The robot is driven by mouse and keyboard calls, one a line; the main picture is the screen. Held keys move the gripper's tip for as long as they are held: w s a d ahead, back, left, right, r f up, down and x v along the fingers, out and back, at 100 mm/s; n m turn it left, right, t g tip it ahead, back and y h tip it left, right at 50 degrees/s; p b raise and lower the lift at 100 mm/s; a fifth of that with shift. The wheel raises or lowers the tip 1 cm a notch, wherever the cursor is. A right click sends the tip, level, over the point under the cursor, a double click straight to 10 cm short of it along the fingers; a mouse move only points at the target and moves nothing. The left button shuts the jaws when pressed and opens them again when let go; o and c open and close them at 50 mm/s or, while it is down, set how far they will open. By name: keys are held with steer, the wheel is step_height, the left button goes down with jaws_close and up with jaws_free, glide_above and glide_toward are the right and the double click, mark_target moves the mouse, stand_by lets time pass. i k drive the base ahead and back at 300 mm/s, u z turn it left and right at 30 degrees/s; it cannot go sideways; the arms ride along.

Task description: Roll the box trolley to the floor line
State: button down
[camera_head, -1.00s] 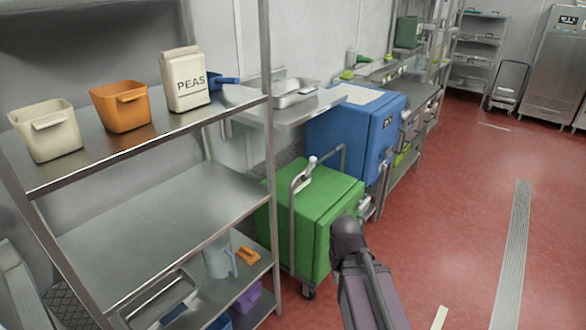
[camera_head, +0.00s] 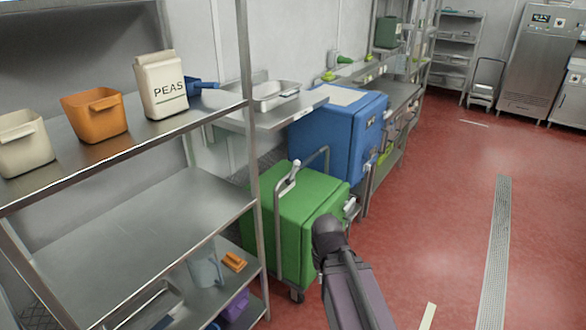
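The box trolley appears to be the green box (camera_head: 285,222) on a low wheeled frame with an upright grey metal handle (camera_head: 327,165). It stands on the red floor just beyond the shelf rack, and a caster shows at its near lower corner. A small pale piece sits on the handle bar. My purple-grey arm rises from the bottom, its dark joint overlapping the right side of the green box. My gripper's fingers cannot be made out. A short pale strip (camera_head: 428,316) on the floor at lower right may be the floor line.
A metal rack (camera_head: 150,230) with tubs and a PEAS carton fills the left. A blue box (camera_head: 335,140) stands close behind the green one, beside a steel counter. A drain grate (camera_head: 497,245) runs along the right. Red floor is open between grate and boxes.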

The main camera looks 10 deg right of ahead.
mark_target(284, 208)
steer(key=z, duration=0.05)
steer(key=i, duration=0.9)
steer(key=z, duration=0.45)
